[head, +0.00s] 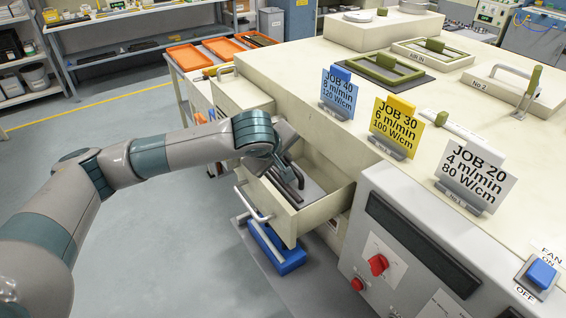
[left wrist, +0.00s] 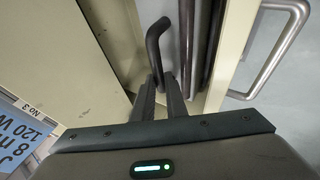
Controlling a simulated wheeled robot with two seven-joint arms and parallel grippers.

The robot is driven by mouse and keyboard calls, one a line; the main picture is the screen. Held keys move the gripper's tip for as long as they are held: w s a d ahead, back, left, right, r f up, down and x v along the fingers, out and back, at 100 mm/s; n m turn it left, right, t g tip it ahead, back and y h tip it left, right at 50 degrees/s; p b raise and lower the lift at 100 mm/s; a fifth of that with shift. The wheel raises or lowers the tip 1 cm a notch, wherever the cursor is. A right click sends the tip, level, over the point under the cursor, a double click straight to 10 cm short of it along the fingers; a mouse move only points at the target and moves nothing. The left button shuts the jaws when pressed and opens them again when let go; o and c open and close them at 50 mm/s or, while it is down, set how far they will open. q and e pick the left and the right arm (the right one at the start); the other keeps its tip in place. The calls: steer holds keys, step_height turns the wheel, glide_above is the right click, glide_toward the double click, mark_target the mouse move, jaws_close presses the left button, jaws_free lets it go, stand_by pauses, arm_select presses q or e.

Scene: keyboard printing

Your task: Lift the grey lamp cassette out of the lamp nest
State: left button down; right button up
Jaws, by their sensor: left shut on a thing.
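My left gripper (head: 292,170) reaches down into an open cream drawer (head: 318,212) in the machine's side. In the left wrist view its two fingertips (left wrist: 162,80) are shut on the lower end of a dark bent bar (left wrist: 155,42). Long dark rods (left wrist: 203,50) lie beside it in the drawer. I cannot tell whether the bar belongs to the grey lamp cassette. No cassette or lamp nest can be made out for certain. My right gripper is not in view.
Job cards in blue (head: 338,85), yellow (head: 393,125) and white (head: 474,170) stand on the machine top. A control panel with a red knob (head: 378,264) is at the right. A blue object (head: 283,262) is below the drawer. Floor on the left is clear.

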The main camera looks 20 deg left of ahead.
arm_select(q)
steer(key=shift+r+p, duration=0.4)
steer(key=shift+r, duration=1.35)
step_height(320, 180, up, 5)
steer(key=shift+r+p, duration=0.1)
steer(key=shift+p, duration=0.45)
steer(key=shift+r, duration=0.25)
steer(key=shift+r, duration=1.75)
